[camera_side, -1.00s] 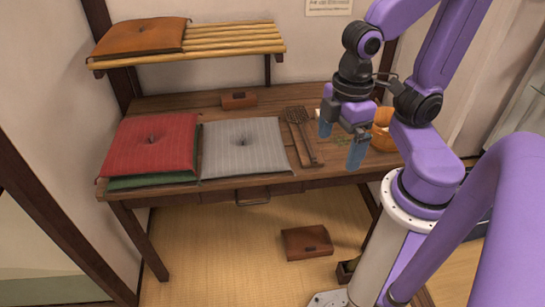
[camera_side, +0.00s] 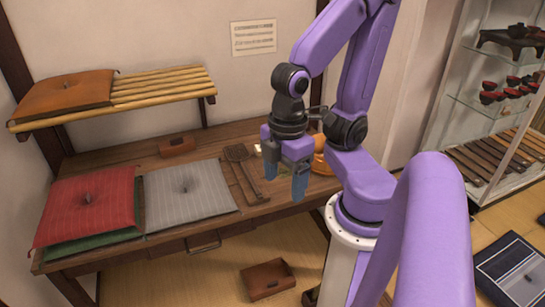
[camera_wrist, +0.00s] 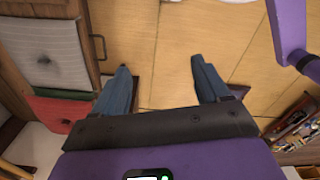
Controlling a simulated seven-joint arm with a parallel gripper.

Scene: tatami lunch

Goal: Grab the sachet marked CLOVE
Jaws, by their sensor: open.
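No sachet with a readable CLOVE mark shows in either view. My gripper (camera_side: 285,182) is open and empty, with its blue fingers pointing down, in front of the right part of the wooden table in the side view. In the wrist view my gripper (camera_wrist: 160,68) has its fingers wide apart, with only pale floor seen between them. A small cream item (camera_side: 257,149) lies on the table just behind my gripper. It is partly hidden and I cannot tell what it is.
The table holds a grey cushion (camera_side: 188,193), a red cushion (camera_side: 88,205) on a green one, dark utensils (camera_side: 243,172), a small brown box (camera_side: 176,146) and an orange bowl (camera_side: 322,163). A slatted shelf (camera_side: 160,88) overhangs the table's back left.

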